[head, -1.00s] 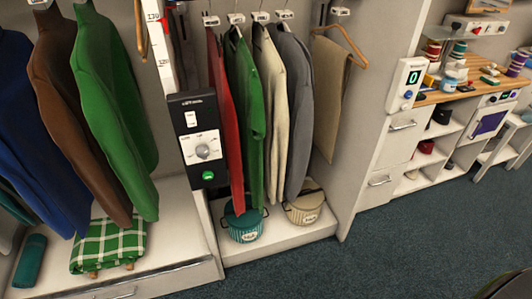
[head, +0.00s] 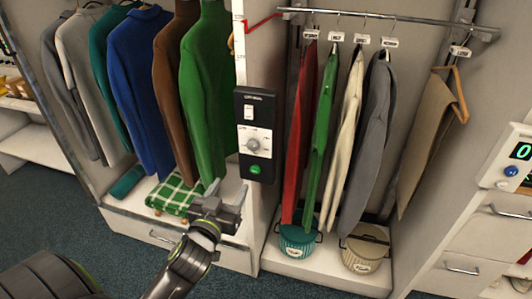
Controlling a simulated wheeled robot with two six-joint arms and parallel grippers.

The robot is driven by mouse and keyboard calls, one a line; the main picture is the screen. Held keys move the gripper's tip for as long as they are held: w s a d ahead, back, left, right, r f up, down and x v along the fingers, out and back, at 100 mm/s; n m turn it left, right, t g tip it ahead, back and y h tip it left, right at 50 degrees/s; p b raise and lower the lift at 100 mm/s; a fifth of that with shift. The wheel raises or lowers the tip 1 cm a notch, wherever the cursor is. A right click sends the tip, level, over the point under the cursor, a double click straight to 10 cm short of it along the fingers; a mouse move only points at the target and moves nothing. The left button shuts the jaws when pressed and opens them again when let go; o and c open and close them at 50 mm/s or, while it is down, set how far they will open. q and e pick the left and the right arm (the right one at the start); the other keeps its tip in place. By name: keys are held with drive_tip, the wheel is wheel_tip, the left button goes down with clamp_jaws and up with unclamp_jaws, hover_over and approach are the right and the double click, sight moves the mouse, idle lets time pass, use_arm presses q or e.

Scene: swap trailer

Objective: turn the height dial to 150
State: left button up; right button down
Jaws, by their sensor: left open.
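The height dial (head: 253,145) is a grey round knob on a white marked plate. It sits on a black control panel (head: 255,179) on the front of the upright divider; its printed numbers are too small to read. A white switch is above the dial and a green button (head: 255,169) below it. My left gripper (head: 228,188) comes in from the lower left. It is open and empty, with its fingers pointing up, below and left of the panel, apart from the dial. My right gripper is not in view.
Hanging sweaters flank the divider, with a green one (head: 205,95) close left of the panel and a red garment (head: 301,130) to its right. A metal rail (head: 400,20) crosses above. A teal pot (head: 298,240) and beige pot stand below right. A green checked cloth (head: 174,193) lies left.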

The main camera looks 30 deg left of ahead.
use_arm(q)
approach(252, 147)
drive_tip(key=p+x, duration=0.2)
drive_tip(key=x, duration=0.6)
drive_tip(key=shift+w, duration=0.2)
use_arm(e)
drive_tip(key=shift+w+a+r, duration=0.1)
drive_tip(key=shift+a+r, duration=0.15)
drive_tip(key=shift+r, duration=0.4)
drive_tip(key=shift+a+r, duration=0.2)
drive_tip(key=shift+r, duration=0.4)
use_arm(q)
drive_tip(key=shift+c, duration=0.5)
drive_tip(key=c, duration=0.9)
